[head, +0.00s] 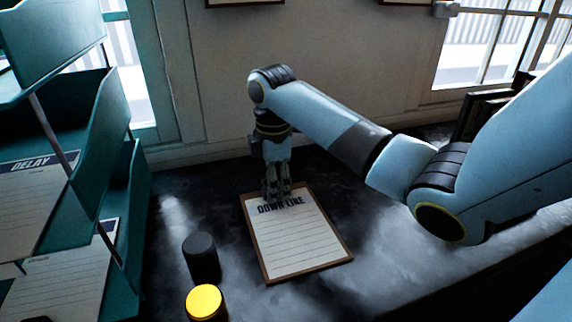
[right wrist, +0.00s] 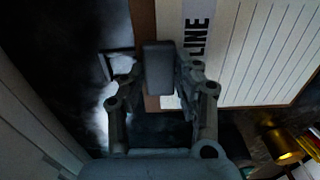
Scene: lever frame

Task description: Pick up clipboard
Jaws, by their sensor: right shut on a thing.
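The clipboard (head: 297,238) has a brown board and a lined white sheet headed "DOWN LINE". It shows in the middle of the head view, over the dark table. My right gripper (head: 277,197) points down at its top edge and is shut on it there. In the right wrist view the gripper (right wrist: 158,85) has its fingers at the board's brown edge, beside the sheet (right wrist: 257,52) with the word "LINE". The fingers hide part of the top edge. I cannot tell whether the clipboard touches the table. My left gripper is not in view.
A dark cylinder (head: 202,258) and a yellow-topped cylinder (head: 206,302) stand left of the clipboard. A teal rack (head: 121,205) with sheets, one headed "DELAY" (head: 35,190), fills the left side. The wall (head: 215,110) and windows are behind. The table right of the clipboard looks clear.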

